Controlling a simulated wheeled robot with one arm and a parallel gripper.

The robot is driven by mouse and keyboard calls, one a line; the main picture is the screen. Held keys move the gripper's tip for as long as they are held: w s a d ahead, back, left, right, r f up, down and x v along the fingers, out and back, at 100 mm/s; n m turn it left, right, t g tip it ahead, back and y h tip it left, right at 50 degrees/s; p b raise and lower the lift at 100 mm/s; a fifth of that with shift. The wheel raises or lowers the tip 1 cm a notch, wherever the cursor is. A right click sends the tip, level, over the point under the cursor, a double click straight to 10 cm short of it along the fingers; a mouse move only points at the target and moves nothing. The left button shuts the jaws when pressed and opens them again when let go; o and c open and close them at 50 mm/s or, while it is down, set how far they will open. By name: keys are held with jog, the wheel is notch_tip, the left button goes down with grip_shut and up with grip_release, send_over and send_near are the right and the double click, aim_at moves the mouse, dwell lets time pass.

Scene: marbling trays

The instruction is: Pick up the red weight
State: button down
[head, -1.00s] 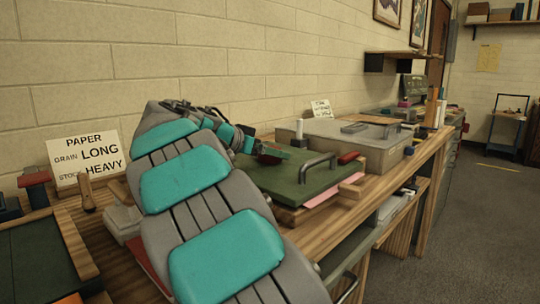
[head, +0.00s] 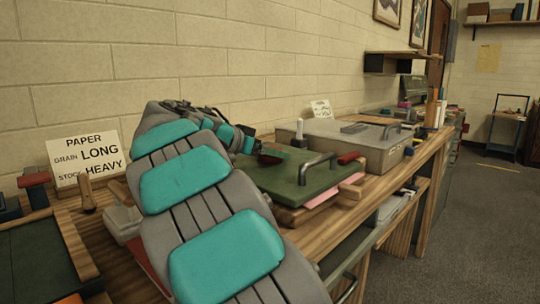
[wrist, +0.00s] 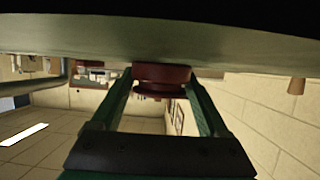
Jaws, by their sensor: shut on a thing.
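The red weight (head: 269,159) shows as a small dark red piece at my gripper (head: 258,151), over the far side of the green board (head: 290,182). In the wrist view the weight (wrist: 162,73) is dark red and round, with a narrower waist. It sits between the two green fingertips of my gripper (wrist: 160,84), which are shut on it. The weight meets the edge of the pale green surface (wrist: 160,35) in that view. I cannot tell whether it touches the board or is slightly above it. My arm hides part of the bench.
A metal handle (head: 317,160) stands up from the board, with a red-topped piece (head: 348,157) by its right edge. A grey lidded box (head: 355,148) is behind. A paper sign (head: 84,158) leans on the wall at left. Open floor (head: 450,230) lies right of the bench.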

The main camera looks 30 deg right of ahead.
jog(key=shift+r, duration=0.1)
jog(key=shift+r, duration=1.45)
jog(key=shift+a+r, duration=0.1)
jog(key=shift+r, duration=0.25)
jog(key=s+a+b, duration=0.1)
jog(key=s+a, duration=0.2)
jog(key=s, duration=0.1)
jog(key=s+a+r+b, duration=0.1)
jog(key=s+a, duration=0.2)
jog(key=s, duration=0.1)
jog(key=s+a+b, duration=0.1)
jog(key=s+a, duration=0.3)
jog(key=shift+s+r, duration=0.15)
jog(key=shift+s, duration=0.05)
